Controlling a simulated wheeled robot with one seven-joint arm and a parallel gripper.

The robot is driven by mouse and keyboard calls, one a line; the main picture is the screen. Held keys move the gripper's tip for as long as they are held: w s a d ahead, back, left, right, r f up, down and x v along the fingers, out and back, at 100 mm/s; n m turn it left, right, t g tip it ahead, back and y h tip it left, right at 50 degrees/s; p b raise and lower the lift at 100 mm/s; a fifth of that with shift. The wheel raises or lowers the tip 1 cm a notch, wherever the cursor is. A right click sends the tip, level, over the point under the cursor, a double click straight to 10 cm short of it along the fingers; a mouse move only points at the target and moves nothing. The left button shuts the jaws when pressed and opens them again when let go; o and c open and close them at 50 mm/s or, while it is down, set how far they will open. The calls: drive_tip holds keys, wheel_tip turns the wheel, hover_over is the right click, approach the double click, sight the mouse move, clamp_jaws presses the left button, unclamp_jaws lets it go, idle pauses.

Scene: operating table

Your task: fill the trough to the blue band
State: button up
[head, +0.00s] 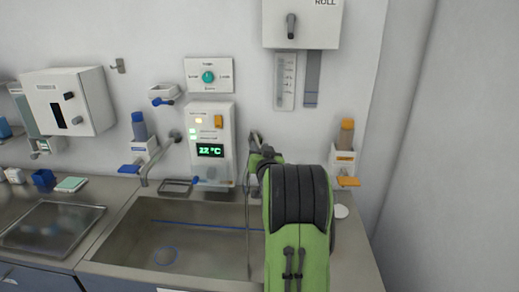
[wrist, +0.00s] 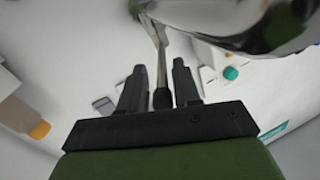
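The metal trough (head: 205,250) is sunk in the counter. I cannot make out a water level. My gripper (head: 256,150) is at the wall, right of the control panel, partly hidden by my green arm. In the wrist view my gripper (wrist: 160,85) has its dark fingers apart. A thin metal rod with a black tip (wrist: 162,98) stands between them, with gaps showing on both sides. A thin vertical line (head: 248,225) drops into the trough; I cannot tell whether it is water.
The panel (head: 211,150) reads 22 °C, with a teal button (head: 208,77) above. A curved spout (head: 150,165) is at left. Bottle dispensers with a blue lever (head: 130,169) and an orange lever (head: 348,182) flank the area. A shiny metal part (wrist: 265,25) is near my gripper.

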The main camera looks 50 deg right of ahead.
drive_tip(key=shift+o, duration=0.2)
drive_tip(key=shift+r, duration=0.1)
drive_tip(key=b+v, duration=0.4)
drive_tip(key=v, duration=1.1)
drive_tip(key=shift+s+a, duration=0.2)
drive_tip(key=shift+s, duration=0.1)
drive_tip(key=shift+r, duration=0.1)
drive_tip(key=shift+c, duration=0.5)
